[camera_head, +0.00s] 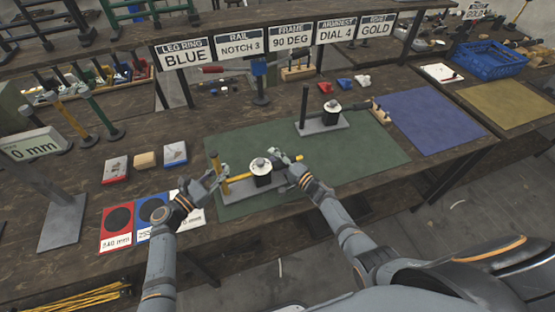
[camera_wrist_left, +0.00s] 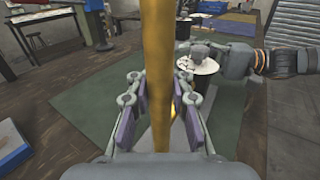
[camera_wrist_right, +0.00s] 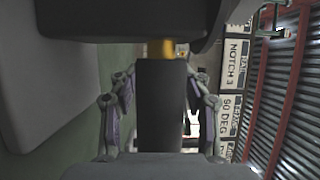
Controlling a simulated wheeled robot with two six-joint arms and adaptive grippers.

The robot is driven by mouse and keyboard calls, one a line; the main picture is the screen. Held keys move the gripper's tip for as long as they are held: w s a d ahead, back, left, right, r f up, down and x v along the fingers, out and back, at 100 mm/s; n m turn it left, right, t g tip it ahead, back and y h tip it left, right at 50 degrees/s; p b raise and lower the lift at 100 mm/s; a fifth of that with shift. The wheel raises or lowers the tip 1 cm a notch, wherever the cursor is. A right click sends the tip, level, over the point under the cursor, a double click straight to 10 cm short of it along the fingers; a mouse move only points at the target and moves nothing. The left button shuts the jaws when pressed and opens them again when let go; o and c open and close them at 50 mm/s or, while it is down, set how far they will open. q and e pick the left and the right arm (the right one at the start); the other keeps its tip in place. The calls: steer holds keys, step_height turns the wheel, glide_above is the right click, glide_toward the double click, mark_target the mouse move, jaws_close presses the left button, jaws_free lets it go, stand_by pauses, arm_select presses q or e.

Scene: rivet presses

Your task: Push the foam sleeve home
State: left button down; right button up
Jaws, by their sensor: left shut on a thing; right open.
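A yellow upright post (camera_head: 216,168) stands at the left end of the near press's grey base (camera_head: 238,195). My left gripper (camera_head: 221,177) is shut on this yellow post, which runs up between its fingers in the left wrist view (camera_wrist_left: 158,75). A yellow bar (camera_head: 241,177) runs from the post toward the press's black body with a white round top (camera_head: 261,165). My right gripper (camera_head: 293,170) is open at the right of that body. In the right wrist view a dark sleeve-like piece (camera_wrist_right: 162,105) lies between its fingers, with yellow (camera_wrist_right: 168,48) beyond. Its seating cannot be told.
A second press (camera_head: 322,122) stands behind on the green mat (camera_head: 370,150). A blue mat (camera_head: 432,118) is to the right. White, red and blue cards (camera_head: 117,228) lie front left. Signs (camera_head: 291,40) hang along the shelf. The mat's right part is clear.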

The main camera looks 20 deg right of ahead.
steer(key=v, duration=1.2)
arm_select(q)
steer(key=c, duration=1.1)
jaws_free()
arm_select(e)
steer(key=shift+f, duration=0.1)
arm_select(q)
steer(key=shift+s+a, duration=0.1)
steer(key=shift+a, duration=0.15)
steer(key=v, duration=1.1)
steer(key=shift+s+a+r, duration=0.1)
steer(key=shift+s+a, duration=0.1)
